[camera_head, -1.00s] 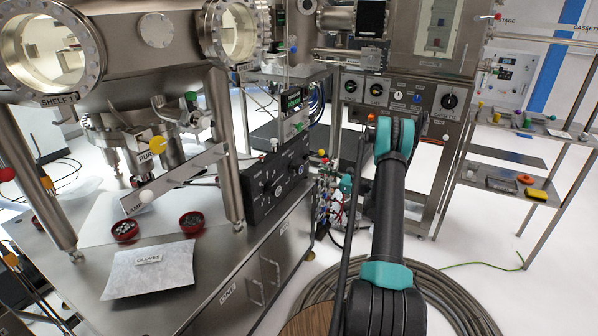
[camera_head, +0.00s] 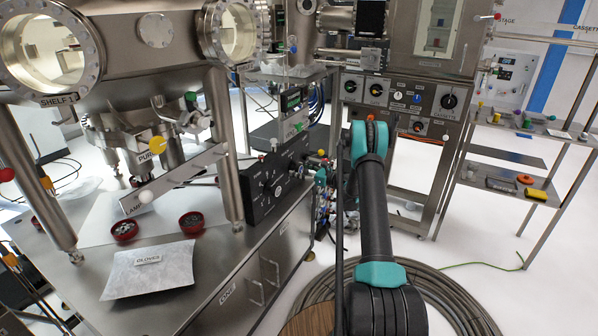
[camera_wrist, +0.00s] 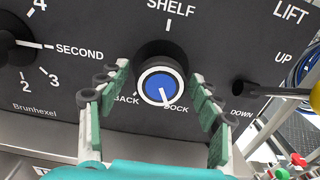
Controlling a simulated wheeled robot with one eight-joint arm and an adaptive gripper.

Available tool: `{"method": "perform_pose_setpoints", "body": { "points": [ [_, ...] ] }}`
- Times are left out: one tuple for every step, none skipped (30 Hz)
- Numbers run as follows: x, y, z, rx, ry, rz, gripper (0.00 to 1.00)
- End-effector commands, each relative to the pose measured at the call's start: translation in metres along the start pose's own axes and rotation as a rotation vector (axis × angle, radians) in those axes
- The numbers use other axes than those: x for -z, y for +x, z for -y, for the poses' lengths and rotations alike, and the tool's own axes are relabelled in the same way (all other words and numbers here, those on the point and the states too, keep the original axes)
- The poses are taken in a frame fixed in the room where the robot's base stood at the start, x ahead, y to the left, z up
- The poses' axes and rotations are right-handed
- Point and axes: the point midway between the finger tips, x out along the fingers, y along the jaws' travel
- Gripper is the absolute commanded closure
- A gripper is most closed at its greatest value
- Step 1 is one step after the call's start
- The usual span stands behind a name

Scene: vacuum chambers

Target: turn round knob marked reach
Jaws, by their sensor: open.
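In the wrist view a round knob with a blue face and white rim (camera_wrist: 158,86) sits on a dark panel. SHELF is printed above it, BACK at lower left and DOCK at lower right. Its white pointer line points down toward DOCK. No "reach" mark is readable here. My gripper (camera_wrist: 158,75) is open, with one green-padded finger on each side of the knob. I cannot tell whether the fingers touch it. In the head view the dark sloped control panel (camera_head: 262,205) stands on the steel bench, and my arm hides part of that area.
A black knob marked SECOND (camera_wrist: 12,46) lies left of the blue-faced knob. A lever (camera_wrist: 265,89) with a yellow end, beside LIFT, UP and DOWN, juts out at right. Two red dishes and a gloves packet (camera_head: 150,275) lie on the bench.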

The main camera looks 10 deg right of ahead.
Motion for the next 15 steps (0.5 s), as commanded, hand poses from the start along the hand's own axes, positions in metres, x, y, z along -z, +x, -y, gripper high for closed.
{"method": "perform_pose_setpoints", "body": {
  "points": [
    [0.0,-0.0001,0.0,0.0,0.0,0.0,0.35],
    [0.0,-0.0002,0.0,0.0,0.0,0.0,0.39],
    [0.0,-0.0002,0.0,0.0,0.0,0.0,0.44],
    [0.0,-0.0002,0.0,0.0,0.0,0.0,0.48],
    [0.0,-0.0002,0.0,0.0,0.0,0.0,0.51],
    [0.0,-0.0002,0.0,0.0,0.0,0.0,0.56],
    [0.0,-0.0003,0.0,0.0,0.0,0.0,0.6],
    [0.0,-0.0003,0.0,0.0,0.0,0.0,0.64],
    [0.0,-0.0003,0.0,0.0,0.0,0.0,0.69],
    [0.0,-0.0003,0.0,0.0,0.0,0.0,0.73],
    [0.0,-0.0003,-0.0001,0.0,0.0,0.0,0.76],
    [0.0,-0.0003,-0.0001,0.0,0.0,0.0,0.81],
    [0.0,-0.0003,-0.0001,0.0,0.0,0.0,0.85],
    [0.0,-0.0003,-0.0001,0.0,0.0,0.0,0.86],
    [0.0,-0.0003,-0.0001,-0.001,-0.001,0.0,0.86]
  ]
}}
